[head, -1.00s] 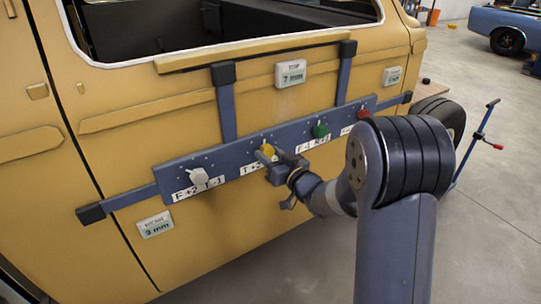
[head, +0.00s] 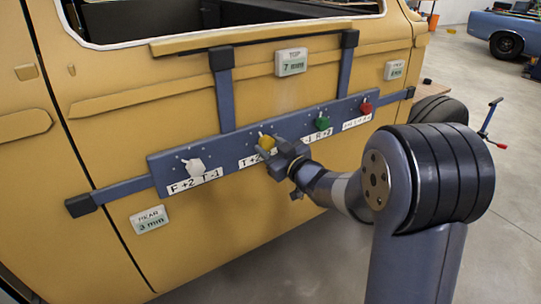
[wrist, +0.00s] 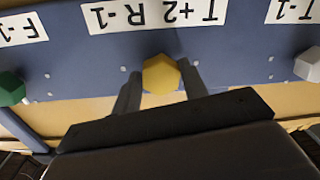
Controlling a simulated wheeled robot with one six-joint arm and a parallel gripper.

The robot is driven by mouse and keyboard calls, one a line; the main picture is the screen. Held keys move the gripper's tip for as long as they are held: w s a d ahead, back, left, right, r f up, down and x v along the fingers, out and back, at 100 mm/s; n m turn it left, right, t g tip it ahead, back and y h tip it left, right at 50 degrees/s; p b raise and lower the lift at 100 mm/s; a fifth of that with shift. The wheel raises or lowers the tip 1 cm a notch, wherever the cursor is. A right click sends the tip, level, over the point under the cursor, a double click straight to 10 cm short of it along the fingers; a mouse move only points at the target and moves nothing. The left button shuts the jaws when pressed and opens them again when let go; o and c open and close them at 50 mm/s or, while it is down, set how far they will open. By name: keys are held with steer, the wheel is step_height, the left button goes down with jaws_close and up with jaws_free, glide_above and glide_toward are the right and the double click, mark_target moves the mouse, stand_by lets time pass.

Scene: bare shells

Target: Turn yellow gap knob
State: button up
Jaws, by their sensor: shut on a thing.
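The yellow knob (head: 267,143) sits on a blue-grey bar fixed across the yellow vehicle door. My gripper (head: 279,151) is at the knob, just right of and below it in the head view. In the wrist view the yellow knob (wrist: 161,74) stands between the two fingers of my gripper (wrist: 160,90), which are shut on its sides. The label (wrist: 153,13) beside it reads T+2 R-1, upside down in the wrist view. The gripper body hides part of this label in the head view.
A white knob (head: 192,166) is left on the bar (head: 228,148); a green knob (head: 322,123) and a red knob (head: 366,107) are right. The TOP display (head: 291,62) reads 7 mm, the REAR display (head: 149,219) 3 mm. A third display (head: 395,70) is hard to read.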

steer(key=shift+n+b, duration=1.7)
steer(key=shift+n, duration=0.4)
steer(key=o, duration=1)
steer(key=v, duration=1.1)
steer(key=shift+a+r, duration=0.15)
steer(key=shift+w, duration=0.1)
